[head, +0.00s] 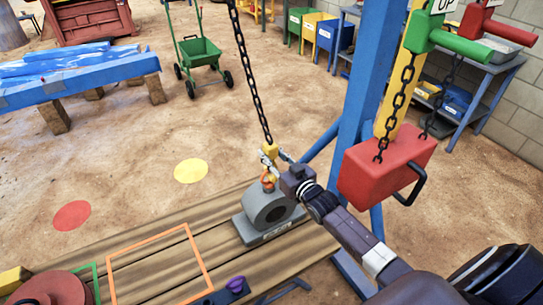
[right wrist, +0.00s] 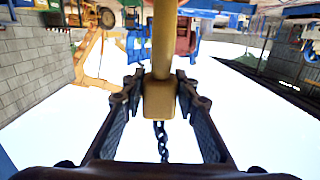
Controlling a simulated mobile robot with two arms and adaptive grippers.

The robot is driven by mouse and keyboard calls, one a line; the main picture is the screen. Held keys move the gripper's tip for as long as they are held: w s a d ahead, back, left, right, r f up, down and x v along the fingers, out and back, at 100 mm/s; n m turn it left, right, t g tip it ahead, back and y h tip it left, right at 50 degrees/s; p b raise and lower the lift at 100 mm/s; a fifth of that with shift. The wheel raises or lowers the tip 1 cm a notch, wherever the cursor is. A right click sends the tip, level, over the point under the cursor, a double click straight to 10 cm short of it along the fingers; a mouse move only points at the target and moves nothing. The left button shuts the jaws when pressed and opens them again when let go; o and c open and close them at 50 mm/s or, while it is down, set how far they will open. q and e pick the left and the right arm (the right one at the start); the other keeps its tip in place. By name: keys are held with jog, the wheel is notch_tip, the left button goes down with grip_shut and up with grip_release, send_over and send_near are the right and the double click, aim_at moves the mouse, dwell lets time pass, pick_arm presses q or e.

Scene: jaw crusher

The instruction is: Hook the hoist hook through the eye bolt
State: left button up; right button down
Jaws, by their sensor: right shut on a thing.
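The hoist hook's yellow block (head: 269,150) hangs on a dark chain (head: 250,70) in the head view. My right gripper (head: 271,158) is shut on this block from the right. In the right wrist view, the block (right wrist: 159,100) sits between the two fingers, with a yellow shank (right wrist: 165,40) above it and chain (right wrist: 162,140) below. A small orange eye bolt (head: 268,181) stands on top of a grey ring-shaped casting (head: 268,210), just under the block. The hook's tip is too small to make out, so I cannot tell whether it passes through the eye. My left gripper is not in view.
The casting stands on wooden planks (head: 190,250) marked with an orange outline (head: 160,270). A red pendant box (head: 385,170) hangs on chains close to my right arm. A blue post (head: 360,90) stands behind it. Sandy floor at left is mostly clear.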

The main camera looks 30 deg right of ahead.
jog(key=shift+w+r, duration=0.3)
jog(key=shift+r, duration=0.35)
jog(key=shift+w+r, duration=0.1)
jog(key=c, duration=1.4)
grip_release()
jog(key=shift+c, duration=0.2)
jog(key=shift+f, duration=0.25)
jog(key=shift+s, duration=0.25)
jog(key=shift+s, duration=0.25)
jog(key=shift+s+d+r, duration=0.1)
jog(key=shift+s, duration=1.6)
jog(key=shift+s+d+r, duration=0.1)
jog(key=shift+s, duration=1.55)
